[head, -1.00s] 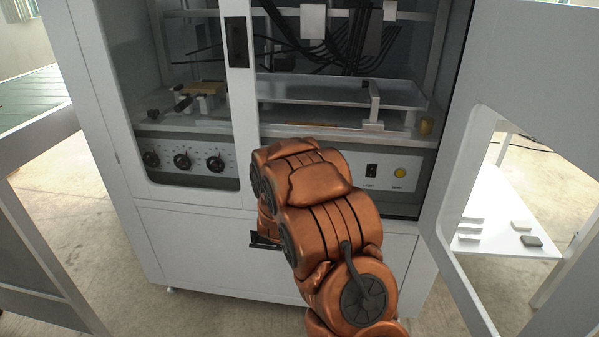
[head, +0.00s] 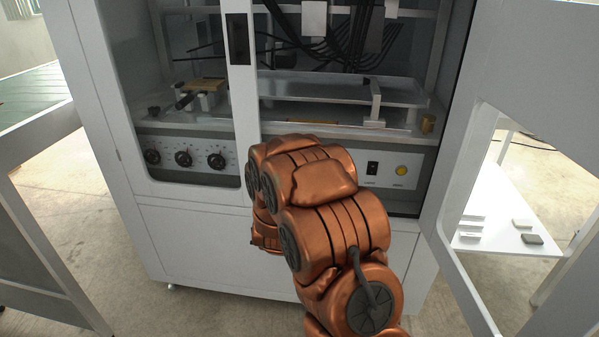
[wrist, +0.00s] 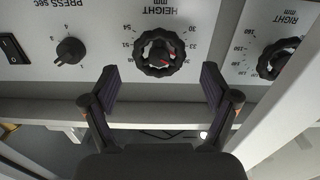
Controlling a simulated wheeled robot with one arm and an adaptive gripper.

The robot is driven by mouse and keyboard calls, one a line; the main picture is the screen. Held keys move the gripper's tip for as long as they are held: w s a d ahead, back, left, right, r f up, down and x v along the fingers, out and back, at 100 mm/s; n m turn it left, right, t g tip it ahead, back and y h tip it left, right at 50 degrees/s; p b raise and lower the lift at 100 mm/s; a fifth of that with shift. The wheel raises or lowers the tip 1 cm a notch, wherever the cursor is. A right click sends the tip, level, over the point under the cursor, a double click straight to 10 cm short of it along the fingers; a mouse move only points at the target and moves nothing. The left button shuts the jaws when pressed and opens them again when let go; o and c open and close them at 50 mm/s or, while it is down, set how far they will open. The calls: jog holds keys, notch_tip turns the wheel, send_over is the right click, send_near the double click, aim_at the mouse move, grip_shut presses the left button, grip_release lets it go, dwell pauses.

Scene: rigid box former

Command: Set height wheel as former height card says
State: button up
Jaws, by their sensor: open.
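The height wheel (wrist: 158,53) is a black scalloped knob under an upside-down "HEIGHT mm" label in the wrist view. A number scale surrounds it, and a small red mark shows right of its centre. My gripper (wrist: 160,85) is open and empty. Its two dark fingers point at the panel, one to each side below the wheel, apart from it. In the head view my arm hides both the gripper and the height wheel. I see no readable height card in either view.
The press knob (wrist: 70,51) and a black switch (wrist: 13,48) are left of the wheel in the wrist view. In the head view, open cabinet doors (head: 535,120) flank the machine, and a tray (head: 340,91) lies inside.

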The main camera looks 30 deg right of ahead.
jog(key=shift+v, duration=1.4)
jog(key=shift+r, duration=0.1)
